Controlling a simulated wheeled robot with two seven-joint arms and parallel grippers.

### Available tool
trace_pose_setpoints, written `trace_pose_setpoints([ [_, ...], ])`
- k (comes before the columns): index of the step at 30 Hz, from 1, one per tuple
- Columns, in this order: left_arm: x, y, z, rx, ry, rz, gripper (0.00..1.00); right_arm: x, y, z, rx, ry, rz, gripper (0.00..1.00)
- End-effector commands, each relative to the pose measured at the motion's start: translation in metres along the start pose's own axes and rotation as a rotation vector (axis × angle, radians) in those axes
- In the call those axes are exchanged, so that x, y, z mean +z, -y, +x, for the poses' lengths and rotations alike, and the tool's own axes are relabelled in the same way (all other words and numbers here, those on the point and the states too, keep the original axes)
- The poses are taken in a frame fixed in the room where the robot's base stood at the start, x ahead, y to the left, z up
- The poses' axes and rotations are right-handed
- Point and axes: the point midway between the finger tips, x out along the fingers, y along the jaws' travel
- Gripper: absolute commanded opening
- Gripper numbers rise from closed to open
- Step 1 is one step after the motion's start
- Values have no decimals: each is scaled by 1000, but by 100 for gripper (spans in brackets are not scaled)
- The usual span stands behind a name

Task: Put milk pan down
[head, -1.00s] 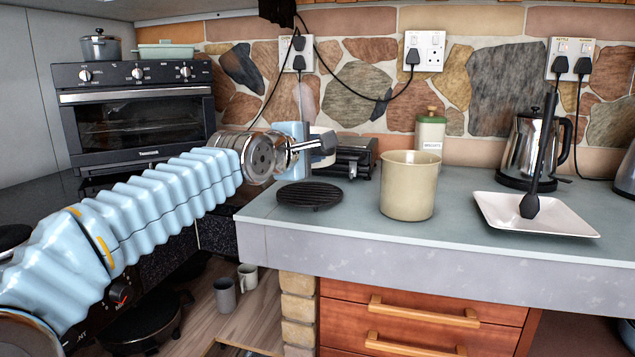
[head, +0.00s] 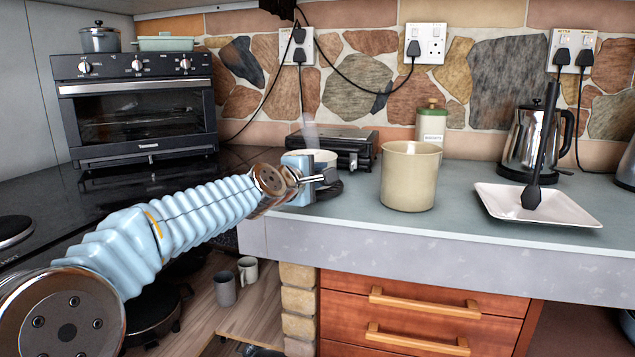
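The milk pan (head: 320,156) shows only as a pale round rim behind my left gripper (head: 326,178); its body and handle are mostly hidden. My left gripper is at the left end of the grey-green counter (head: 460,215) and appears shut on the pan, though the grip itself is hidden. The pan is low over a black round trivet (head: 331,191), of which only the right edge shows. I cannot tell whether the pan touches it. My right gripper is not in view.
A large cream pot (head: 410,177) stands just right of the pan. A black appliance (head: 352,149) and a biscuit canister (head: 431,125) stand behind. A white plate (head: 535,207) with a black utensil (head: 538,160) and a kettle (head: 535,140) are further right. The front counter is clear.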

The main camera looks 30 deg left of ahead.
Motion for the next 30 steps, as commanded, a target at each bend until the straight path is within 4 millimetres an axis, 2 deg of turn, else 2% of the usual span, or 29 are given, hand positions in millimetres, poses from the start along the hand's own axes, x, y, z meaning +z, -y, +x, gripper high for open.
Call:
trace_pose_setpoints([
  [12,0,4,0,5,0,1,0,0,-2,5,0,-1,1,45],
  [13,0,5,1,0,0,0,28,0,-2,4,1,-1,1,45],
  [17,0,4,1,0,0,0,48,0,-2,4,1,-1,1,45],
  [18,0,4,1,0,0,0,50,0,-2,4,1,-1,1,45],
  [27,0,1,0,0,0,0,50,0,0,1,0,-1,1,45],
  [30,0,1,-10,1,0,0,50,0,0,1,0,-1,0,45],
])
